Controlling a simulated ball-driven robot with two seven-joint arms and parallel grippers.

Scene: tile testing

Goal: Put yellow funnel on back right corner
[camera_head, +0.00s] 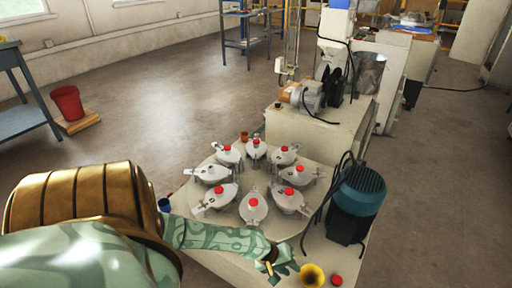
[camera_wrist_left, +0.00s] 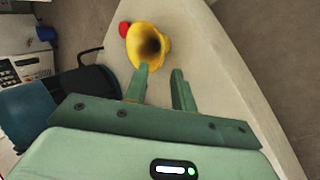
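The yellow funnel (camera_head: 313,275) stands near the front right edge of the pale table (camera_head: 215,262), beside a small red knob. In the left wrist view the funnel (camera_wrist_left: 150,42) has its wide mouth towards the camera. My left gripper (camera_head: 284,268) is just left of the funnel in the head view. In the wrist view its two fingers (camera_wrist_left: 162,78) are apart with nothing between them. The funnel lies just beyond the fingertips, nearest the left one; I cannot tell whether they touch. My right gripper is in neither view. The back right corner is not clearly visible behind the motor.
Several grey clamps with red knobs ring the table (camera_head: 254,205). A blue-green motor (camera_head: 357,195) with black cables stands on the right. A red knob (camera_head: 336,280) sits beside the funnel. A machine (camera_head: 318,135) stands behind.

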